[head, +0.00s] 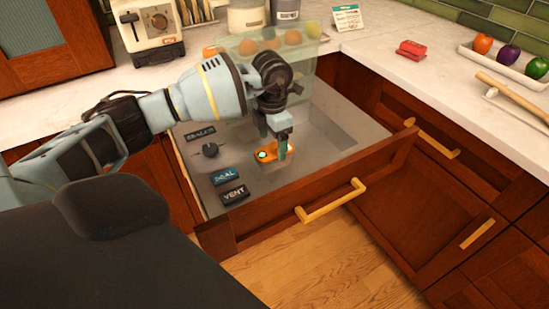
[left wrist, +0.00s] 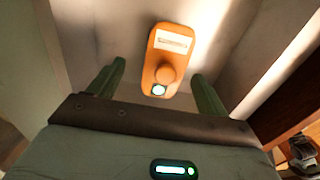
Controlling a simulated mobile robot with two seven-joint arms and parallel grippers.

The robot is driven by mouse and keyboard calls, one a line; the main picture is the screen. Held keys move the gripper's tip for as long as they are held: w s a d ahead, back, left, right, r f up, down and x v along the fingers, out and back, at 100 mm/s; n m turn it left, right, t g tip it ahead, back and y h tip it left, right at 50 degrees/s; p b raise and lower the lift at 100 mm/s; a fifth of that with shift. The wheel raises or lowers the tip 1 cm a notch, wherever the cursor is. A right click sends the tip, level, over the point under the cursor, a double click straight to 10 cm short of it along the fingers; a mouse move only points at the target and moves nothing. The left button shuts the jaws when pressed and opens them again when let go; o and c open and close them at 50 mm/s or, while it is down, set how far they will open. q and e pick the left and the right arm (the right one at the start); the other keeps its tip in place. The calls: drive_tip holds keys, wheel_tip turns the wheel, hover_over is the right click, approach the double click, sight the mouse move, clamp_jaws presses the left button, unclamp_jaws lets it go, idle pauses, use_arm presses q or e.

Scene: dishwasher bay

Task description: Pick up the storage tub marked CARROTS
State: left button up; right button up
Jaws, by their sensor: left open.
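An orange tub (head: 273,153) lies in the open drawer, below my left gripper (head: 275,148). In the left wrist view the orange tub (left wrist: 174,62) shows a white label, a round knob and a small light-coloured disc; the label's writing is too small to read, so I cannot confirm CARROTS. My left gripper (left wrist: 158,88) is open, its two green fingers pointing down on either side of the near end of the tub. I cannot tell whether they touch it. My right gripper is not in view.
The counter holds a red item (head: 411,49) and a white tray (head: 509,62).

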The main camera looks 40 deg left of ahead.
sight(274, 152)
use_arm(q)
drive_tip(key=f, duration=0.5)
drive_tip(key=shift+d, duration=0.3)
drive_tip(key=c, duration=1.3)
wheel_tip(274, 152, up, 10)
drive_tip(key=shift+r, duration=0.15)
drive_tip(key=shift+c, duration=0.2)
